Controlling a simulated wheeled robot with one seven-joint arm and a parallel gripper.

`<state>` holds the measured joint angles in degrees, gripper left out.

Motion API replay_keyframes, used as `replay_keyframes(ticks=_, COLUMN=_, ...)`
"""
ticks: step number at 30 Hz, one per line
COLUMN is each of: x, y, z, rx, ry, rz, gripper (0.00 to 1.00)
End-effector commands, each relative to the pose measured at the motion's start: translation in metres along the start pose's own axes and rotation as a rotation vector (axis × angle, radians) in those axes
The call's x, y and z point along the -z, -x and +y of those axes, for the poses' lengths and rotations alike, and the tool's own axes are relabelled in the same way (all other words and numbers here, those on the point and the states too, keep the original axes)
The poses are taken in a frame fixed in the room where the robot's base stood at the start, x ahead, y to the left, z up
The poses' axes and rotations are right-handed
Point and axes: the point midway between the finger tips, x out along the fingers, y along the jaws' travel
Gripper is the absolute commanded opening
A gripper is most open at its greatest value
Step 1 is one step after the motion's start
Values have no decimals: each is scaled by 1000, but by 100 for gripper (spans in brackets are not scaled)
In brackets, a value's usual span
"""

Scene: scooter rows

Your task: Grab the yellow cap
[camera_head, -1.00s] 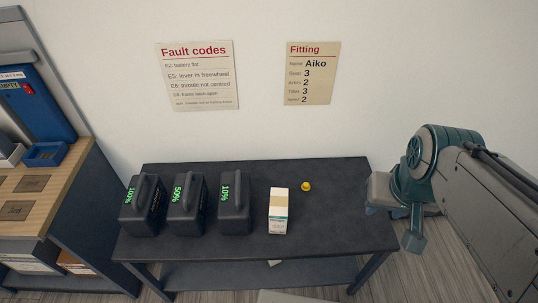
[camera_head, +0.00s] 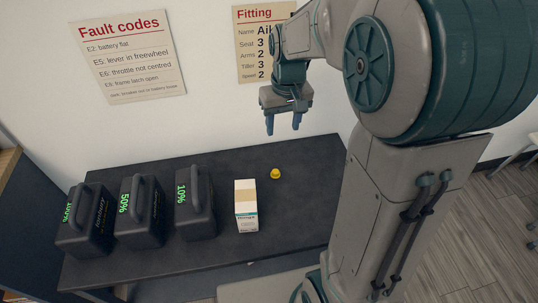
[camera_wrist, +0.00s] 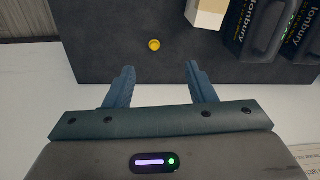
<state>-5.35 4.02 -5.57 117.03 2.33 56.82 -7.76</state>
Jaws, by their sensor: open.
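The yellow cap (camera_head: 275,174) is small and round and sits on the dark table (camera_head: 300,215), to the right of a white and tan box. In the wrist view the cap (camera_wrist: 154,45) lies beyond my fingertips, roughly midway between them. My gripper (camera_head: 283,124) is open and empty, fingers pointing down, above the table's back edge near the wall. In the wrist view my gripper (camera_wrist: 158,70) shows two spread blue fingers with nothing between them.
The white and tan box (camera_head: 246,204) stands close to the cap's left. Several black battery cases, one marked 10% (camera_head: 195,203), stand in a row further left. Fault codes (camera_head: 126,55) and Fitting (camera_head: 262,43) sheets hang on the wall. The table around the cap's right is clear.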

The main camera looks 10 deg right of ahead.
Motion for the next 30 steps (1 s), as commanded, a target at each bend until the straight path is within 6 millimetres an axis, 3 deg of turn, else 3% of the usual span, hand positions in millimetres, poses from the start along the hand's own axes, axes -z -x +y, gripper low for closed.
replay_keyframes(ticks=1, x=15, y=-31, z=2, rx=-1, ry=9, rz=-25, gripper=50)
replay_keyframes(ticks=3, x=34, y=-57, z=5, rx=-4, ry=23, rz=-54, gripper=50)
replay_keyframes(ticks=9, x=76, y=-124, z=11, rx=-17, ry=59, rz=-123, gripper=50)
replay_keyframes(ticks=12, x=88, y=-146, z=12, rx=-22, ry=73, rz=-145, gripper=50)
replay_keyframes(ticks=18, x=96, y=-169, z=14, rx=-26, ry=84, rz=-164, gripper=50)
replay_keyframes(ticks=30, x=85, y=-238, z=16, rx=-26, ry=85, rz=-165, gripper=50)
